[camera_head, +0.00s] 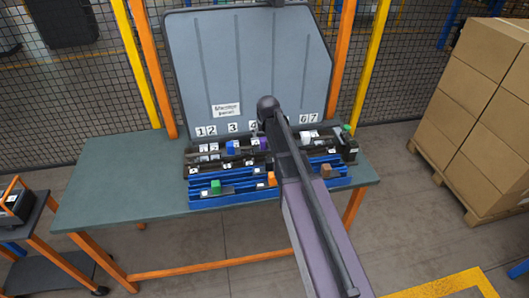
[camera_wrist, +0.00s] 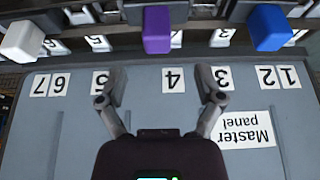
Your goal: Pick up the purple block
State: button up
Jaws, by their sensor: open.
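The purple block (camera_wrist: 157,30) is at the top middle of the wrist view, in a dark rack between a white block and a blue block. In the head view the purple block (camera_head: 264,143) shows just left of my arm, partly hidden by it. My gripper (camera_wrist: 161,86) is open and empty in the wrist view, its two fingers spread apart. The purple block lies beyond the fingertips, roughly centred between them in the picture, and neither finger touches it. In the head view my arm hides the gripper's fingers.
A white block (camera_wrist: 22,42) and a blue block (camera_wrist: 270,28) flank the purple one. Blue rails (camera_head: 235,198) with green, orange and brown blocks lie in front. A grey panel (camera_head: 245,60) with number labels stands behind. The green tabletop (camera_head: 110,190) is clear at left.

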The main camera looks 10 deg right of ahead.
aim_at(263, 140)
jog(key=shift+b+x, duration=1.35)
jog(key=shift+x, duration=0.4)
jog(key=shift+f, duration=0.1)
jog(key=shift+b+x, duration=2.45)
jog(key=shift+x, duration=0.05)
jog(key=shift+d, duration=0.15)
grip_shut()
